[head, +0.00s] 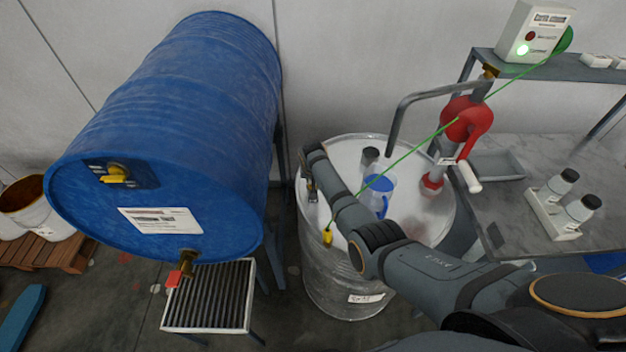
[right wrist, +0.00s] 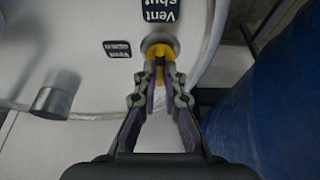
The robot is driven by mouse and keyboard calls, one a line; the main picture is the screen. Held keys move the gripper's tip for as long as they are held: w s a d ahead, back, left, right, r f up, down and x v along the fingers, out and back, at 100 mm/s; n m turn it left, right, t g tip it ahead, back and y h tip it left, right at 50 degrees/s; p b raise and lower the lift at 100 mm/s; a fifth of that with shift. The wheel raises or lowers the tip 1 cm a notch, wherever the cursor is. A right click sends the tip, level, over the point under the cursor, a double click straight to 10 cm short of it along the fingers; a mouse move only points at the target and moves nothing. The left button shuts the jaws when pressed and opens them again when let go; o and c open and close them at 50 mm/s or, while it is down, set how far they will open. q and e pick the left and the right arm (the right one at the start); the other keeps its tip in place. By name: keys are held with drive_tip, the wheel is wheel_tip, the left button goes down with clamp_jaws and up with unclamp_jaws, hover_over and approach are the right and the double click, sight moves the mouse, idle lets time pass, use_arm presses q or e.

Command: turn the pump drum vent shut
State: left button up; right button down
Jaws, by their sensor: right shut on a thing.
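The pump drum (head: 345,275) is a grey metal drum with a pale lid, and a red hand pump (head: 465,125) rises from it. In the right wrist view its yellow vent knob (right wrist: 158,48) sits on a round silver base. A "Vent shut" label (right wrist: 158,10) lies just beyond the knob, and a "Vent open" label (right wrist: 117,49) lies to its left. My right gripper (right wrist: 160,75) is shut on the yellow knob; in the head view it is at the lid's left side (head: 311,190). The fingertips partly hide the knob, so its exact angle is unclear. My left gripper is not in view.
A blue drum (head: 170,120) lies on its side close left of the pump drum. A blue-and-clear jug (head: 377,195) stands on the lid beside my right arm. A green cable (head: 415,148) runs from a lit box (head: 535,32) to a yellow clamp (head: 327,237) on the rim.

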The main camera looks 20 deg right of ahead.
drive_tip(key=c, duration=1.5)
unclamp_jaws()
drive_tip(key=shift+o, duration=0.2)
drive_tip(key=v, duration=1.2)
